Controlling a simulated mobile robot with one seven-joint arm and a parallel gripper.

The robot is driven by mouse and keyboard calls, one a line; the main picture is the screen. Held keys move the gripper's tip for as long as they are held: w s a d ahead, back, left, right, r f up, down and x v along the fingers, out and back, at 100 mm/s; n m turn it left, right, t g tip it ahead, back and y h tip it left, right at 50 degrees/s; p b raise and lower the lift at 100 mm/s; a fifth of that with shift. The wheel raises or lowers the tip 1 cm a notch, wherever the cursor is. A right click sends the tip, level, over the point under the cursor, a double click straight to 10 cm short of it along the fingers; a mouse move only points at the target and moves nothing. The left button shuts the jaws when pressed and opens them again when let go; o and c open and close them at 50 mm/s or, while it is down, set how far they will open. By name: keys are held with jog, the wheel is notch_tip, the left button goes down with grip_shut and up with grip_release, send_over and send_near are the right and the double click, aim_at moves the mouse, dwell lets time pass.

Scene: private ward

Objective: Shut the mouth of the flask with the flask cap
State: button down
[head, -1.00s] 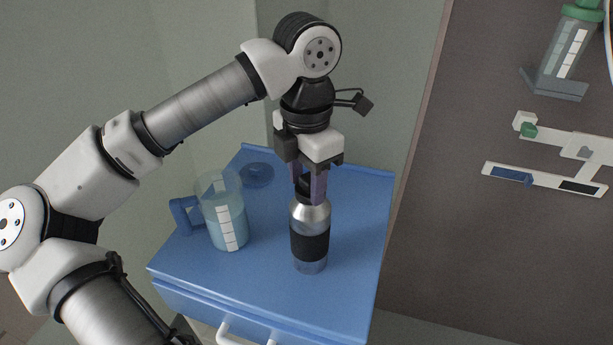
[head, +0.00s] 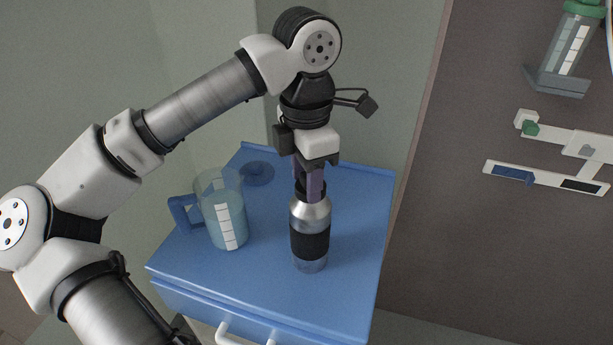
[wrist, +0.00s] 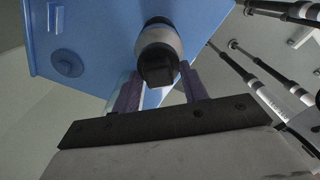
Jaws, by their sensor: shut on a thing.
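The flask (head: 310,215) stands upright on the blue cabinet top, silver with a black band around its middle. The black flask cap (head: 310,190) is at the flask's mouth, partly hidden by the fingers. My gripper (head: 309,186) points down over the flask and is shut on the cap. In the wrist view the dark cap (wrist: 157,70) sits between the two purple fingers, with the flask's pale shoulder (wrist: 158,38) behind it. Whether the cap is fully seated cannot be told.
A clear jug (head: 226,215) with a blue handle and bluish liquid stands left of the flask. A round blue lid (head: 257,173) lies behind it. The blue cabinet top (head: 350,240) is bare to the right. A brown wall panel (head: 490,250) carries fittings at the right.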

jog(key=shift+w+m, duration=0.1)
jog(key=shift+m, duration=1.2)
jog(key=m+b, duration=0.1)
jog(key=m, duration=0.1)
jog(key=shift+w+f+m, duration=0.1)
jog(key=shift+f+m, duration=0.05)
jog(key=shift+m, duration=1.25)
jog(key=shift+w, duration=0.1)
jog(key=shift+m, duration=1.2)
jog(key=shift+w+m, duration=0.1)
jog(key=shift+m, duration=1.1)
